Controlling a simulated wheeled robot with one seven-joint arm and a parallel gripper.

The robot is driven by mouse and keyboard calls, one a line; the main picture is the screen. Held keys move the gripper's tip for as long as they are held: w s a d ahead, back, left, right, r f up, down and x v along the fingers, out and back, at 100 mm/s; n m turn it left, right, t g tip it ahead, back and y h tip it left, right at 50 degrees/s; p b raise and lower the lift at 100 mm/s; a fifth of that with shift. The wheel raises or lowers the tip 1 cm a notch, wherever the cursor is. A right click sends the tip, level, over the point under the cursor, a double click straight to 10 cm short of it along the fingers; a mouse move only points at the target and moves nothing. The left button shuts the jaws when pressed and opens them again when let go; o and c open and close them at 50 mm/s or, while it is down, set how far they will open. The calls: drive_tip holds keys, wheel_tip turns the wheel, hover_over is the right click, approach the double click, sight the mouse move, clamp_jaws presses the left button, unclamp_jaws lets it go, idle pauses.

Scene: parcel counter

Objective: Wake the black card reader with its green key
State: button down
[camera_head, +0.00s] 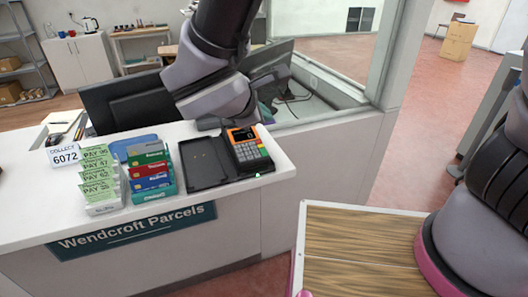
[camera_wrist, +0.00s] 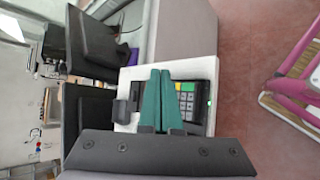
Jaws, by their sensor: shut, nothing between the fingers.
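A card reader (camera_head: 248,148) sits near the right end of the counter. It has an orange casing around a dark screen and a keypad of small keys. In the head view my wrist hangs just behind the reader and the fingertips are hidden. Whether they touch anything cannot be told.
A flat black tray (camera_head: 203,163) lies left of the reader. Further left stand a card rack (camera_head: 152,172), green pay slips (camera_head: 98,180) and a white number sign (camera_head: 64,156). Dark monitors (camera_head: 128,103) stand behind the counter. A wood-topped table (camera_head: 355,250) is at front right.

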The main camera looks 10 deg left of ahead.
sight(261, 156)
drive_tip(key=shift+w+a+f, duration=0.15)
drive_tip(key=shift+w+f, duration=0.1)
drive_tip(key=shift+f, duration=1.2)
drive_tip(key=shift+w+a+f, duration=0.2)
drive_tip(key=shift+w+f, duration=0.1)
drive_tip(key=shift+f, duration=1.1)
drive_tip(key=shift+w+a+f, duration=0.15)
drive_tip(key=shift+w+f, duration=0.1)
drive_tip(key=shift+f, duration=1.2)
drive_tip(key=shift+f, duration=0.15)
drive_tip(key=shift+w+f, duration=0.1)
drive_tip(key=shift+f, duration=0.15)
drive_tip(key=shift+a+f, duration=0.1)
drive_tip(key=shift+f, duration=0.15)
drive_tip(key=shift+r, duration=0.65)
drive_tip(key=shift+r, duration=0.1)
